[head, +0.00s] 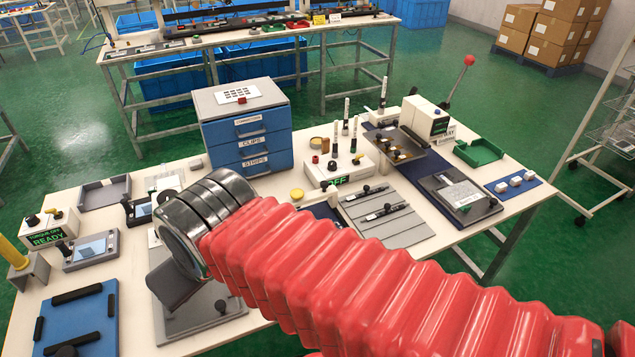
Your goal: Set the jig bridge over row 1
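My red sleeved arm crosses the front of the bench. Below its metal wrist, a dark grey part of my gripper (176,288) shows over a grey plate (215,325) with a black knob. The fingertips are hidden, so I cannot tell whether it is open or shut, or holds anything. To the right, a grey slatted plate (402,232) carries two thin bars with black knobs, an upper bar (367,191) and a lower bar (386,212). Either could be the jig bridge; I cannot tell which. No row number is readable, so row 1 cannot be identified.
A blue drawer cabinet (245,126) stands behind my wrist. A blue fixture board (83,322) lies at the front left, near a READY box (47,232). Right are a raised metal fixture (398,143), a dark panel (458,195) and a green tray (478,152).

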